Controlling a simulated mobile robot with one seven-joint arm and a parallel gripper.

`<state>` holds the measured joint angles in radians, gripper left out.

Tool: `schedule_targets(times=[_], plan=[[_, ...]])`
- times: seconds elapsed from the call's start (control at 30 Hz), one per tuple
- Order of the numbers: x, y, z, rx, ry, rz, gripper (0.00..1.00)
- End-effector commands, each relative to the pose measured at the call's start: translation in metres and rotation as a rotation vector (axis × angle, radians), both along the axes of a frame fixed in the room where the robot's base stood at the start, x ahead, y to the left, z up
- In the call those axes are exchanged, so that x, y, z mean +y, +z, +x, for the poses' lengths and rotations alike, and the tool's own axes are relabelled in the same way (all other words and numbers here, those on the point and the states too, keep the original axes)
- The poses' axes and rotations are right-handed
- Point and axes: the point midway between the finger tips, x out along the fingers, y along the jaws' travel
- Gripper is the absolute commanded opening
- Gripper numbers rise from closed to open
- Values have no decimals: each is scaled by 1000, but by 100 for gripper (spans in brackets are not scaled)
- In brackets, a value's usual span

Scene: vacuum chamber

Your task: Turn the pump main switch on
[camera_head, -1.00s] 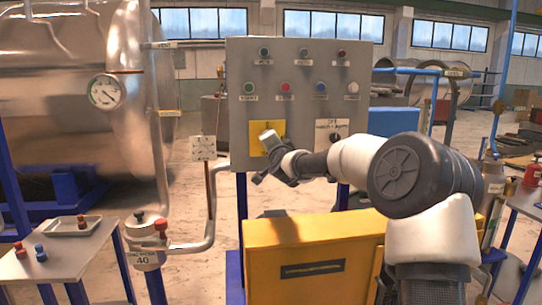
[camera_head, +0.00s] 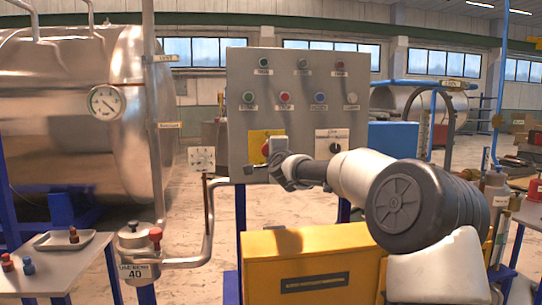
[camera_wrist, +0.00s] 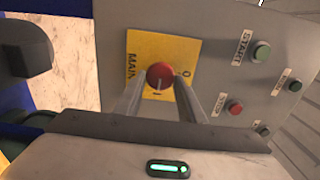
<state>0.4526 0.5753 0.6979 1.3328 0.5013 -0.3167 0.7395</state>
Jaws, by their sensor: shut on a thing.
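The pump main switch is a red round knob (camera_wrist: 160,76) on a yellow plate (camera_wrist: 150,48) with a "MAIN" label and "0" and "I" marks. A pale line on the knob's face seems to point toward the "I" mark. My gripper (camera_wrist: 161,88) is shut on the knob, with one finger on each side of it. In the head view my gripper (camera_head: 271,147) meets the grey panel at the yellow plate (camera_head: 257,140). The knob (camera_head: 265,147) shows partly there; the gripper covers the rest.
The grey panel (camera_head: 312,105) also carries several buttons and lamps and a black knob (camera_head: 334,148) on a white plate, close to my arm. A yellow box (camera_head: 310,260) stands below the panel. A side table with a tray (camera_head: 65,240) is at the left.

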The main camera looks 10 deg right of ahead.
Motion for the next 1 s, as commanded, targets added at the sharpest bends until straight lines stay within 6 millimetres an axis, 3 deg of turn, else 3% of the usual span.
schedule_targets(times=[0.37,0.4,0.5,0.83,1.0], plan=[[0,1,0,-1,0,7,13],[0,1,0,-1,0,7,41],[0,1,0,-1,0,6,54],[0,0,-3,0,0,5,54],[-2,-1,-26,-1,-2,3,54]])
